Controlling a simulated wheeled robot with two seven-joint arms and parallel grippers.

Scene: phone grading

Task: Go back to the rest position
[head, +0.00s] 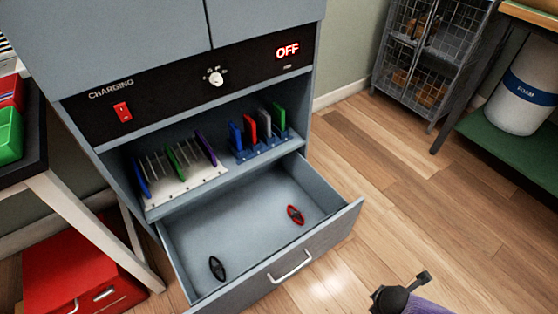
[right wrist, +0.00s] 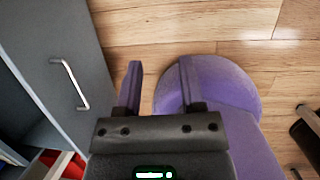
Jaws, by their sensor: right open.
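My right gripper (right wrist: 160,64) is open in the right wrist view, with its two purple fingers apart and nothing between them. It hangs over the wooden floor, to the right of the grey drawer front. A dark part of my right arm with some purple shows at the lower edge of the head view. My left gripper is in neither view.
The grey charging cabinet (head: 190,90) reads OFF. Its racks hold several coloured phones. Its open drawer (head: 235,225) juts out, holding a black item (head: 217,268) and a red item (head: 295,214). A red box (head: 80,275) stands left. Floor is free at right.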

